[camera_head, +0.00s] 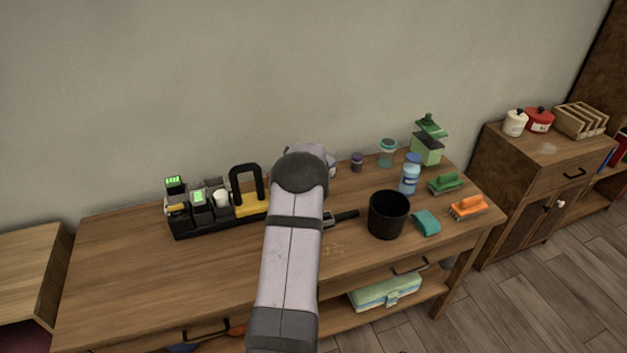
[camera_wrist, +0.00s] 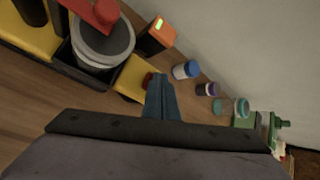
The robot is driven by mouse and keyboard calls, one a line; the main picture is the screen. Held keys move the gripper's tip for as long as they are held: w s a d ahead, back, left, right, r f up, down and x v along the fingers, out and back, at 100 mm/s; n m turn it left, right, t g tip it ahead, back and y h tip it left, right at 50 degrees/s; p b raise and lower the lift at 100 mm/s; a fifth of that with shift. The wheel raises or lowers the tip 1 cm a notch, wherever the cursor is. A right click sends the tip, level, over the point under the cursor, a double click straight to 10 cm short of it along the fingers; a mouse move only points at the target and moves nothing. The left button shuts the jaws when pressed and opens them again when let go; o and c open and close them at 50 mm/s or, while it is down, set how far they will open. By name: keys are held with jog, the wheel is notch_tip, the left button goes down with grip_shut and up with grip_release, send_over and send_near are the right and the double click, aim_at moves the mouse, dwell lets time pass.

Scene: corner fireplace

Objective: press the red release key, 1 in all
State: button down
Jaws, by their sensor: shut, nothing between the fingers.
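In the wrist view, my gripper (camera_wrist: 163,82) has its fingers together with nothing between them. A small red piece (camera_wrist: 148,80) shows just left of the fingertips, by the end of a yellow plate (camera_wrist: 131,79); whether they touch I cannot tell. A red bar with a round red knob (camera_wrist: 105,11) lies over a grey round body (camera_wrist: 103,43) at upper left. Which red part is the release key I cannot tell. In the head view, the black holder (camera_head: 212,222) with a yellow part stands on the bench; my arm hides its right end, the gripper and the red parts.
An orange block with a green display (camera_wrist: 157,36) stands near the fingers. A black arched handle (camera_head: 246,168) rises from the holder. A black bin (camera_head: 388,215), brushes (camera_head: 467,207) and a blue bottle (camera_head: 409,178) stand right. The bench's left part is clear.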

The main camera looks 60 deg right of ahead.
jog(key=shift+r+p, duration=0.85)
jog(key=shift+p, duration=0.1)
jog(key=shift+r, duration=0.15)
notch_tip(320, 180, up, 5)
jog(key=p, duration=0.5)
dwell(0.7)
